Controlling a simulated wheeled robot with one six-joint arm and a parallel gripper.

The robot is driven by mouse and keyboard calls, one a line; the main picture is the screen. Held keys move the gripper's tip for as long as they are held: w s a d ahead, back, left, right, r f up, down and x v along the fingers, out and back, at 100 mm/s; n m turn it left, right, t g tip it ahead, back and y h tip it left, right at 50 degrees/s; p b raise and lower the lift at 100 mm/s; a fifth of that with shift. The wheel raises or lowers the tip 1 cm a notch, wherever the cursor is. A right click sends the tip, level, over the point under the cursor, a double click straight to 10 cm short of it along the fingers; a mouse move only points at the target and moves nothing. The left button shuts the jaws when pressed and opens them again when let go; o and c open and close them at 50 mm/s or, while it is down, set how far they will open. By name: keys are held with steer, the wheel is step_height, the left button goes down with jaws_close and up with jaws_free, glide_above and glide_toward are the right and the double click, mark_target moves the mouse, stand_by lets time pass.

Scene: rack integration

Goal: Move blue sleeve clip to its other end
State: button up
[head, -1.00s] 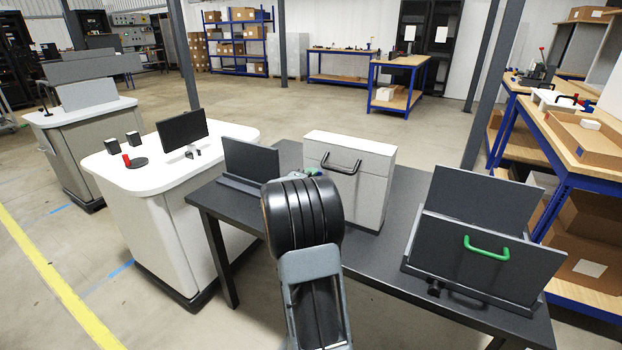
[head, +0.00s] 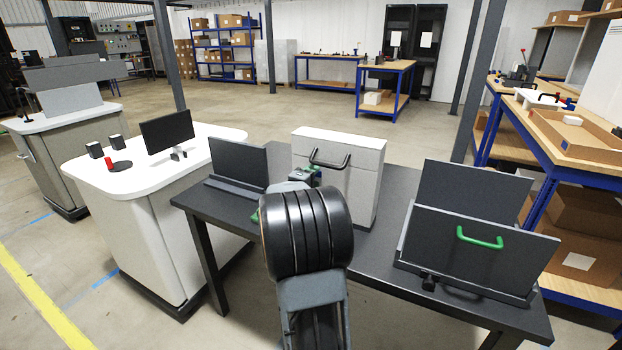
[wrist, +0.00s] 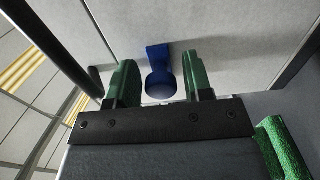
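The blue sleeve clip (wrist: 160,72) is in the upper middle of the wrist view, with a round end facing the camera, against a pale grey surface. My gripper (wrist: 159,62) is open; its green fingers stand on either side of the clip, with visible gaps. I cannot tell how deep the clip sits between them. In the head view my gripper (head: 305,173) is partly hidden behind my arm, beside the white box with a black handle (head: 338,180). The clip is hidden in that view.
A dark table (head: 390,225) carries a dark panel (head: 238,166) on the left and panels with a green handle (head: 480,238) on the right. A green piece (wrist: 272,145) lies close to my gripper's right side. A white desk (head: 95,185) stands left.

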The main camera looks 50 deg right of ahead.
steer(key=shift+o, duration=0.6)
steer(key=shift+w+a, duration=0.1)
steer(key=shift+a, duration=0.1)
steer(key=v, duration=1.3)
steer(key=shift+a, duration=0.35)
steer(key=s+a+f+m+g+y+p, duration=0.2)
steer(key=s+a+f+g+y+p, duration=0.35)
steer(key=s+a+y, duration=0.3)
steer(key=s+a+r+t+y+p, duration=0.1)
steer(key=a+r+t+y+p, duration=0.3)
steer(key=a+r+y+p, duration=0.5)
steer(key=a+r+p, duration=0.3)
steer(key=a+r, duration=0.3)
steer(key=a, duration=0.4)
steer(key=shift+s+m+t+p, duration=0.15)
steer(key=shift+m+t+p, duration=0.15)
steer(key=shift+t+p, duration=0.1)
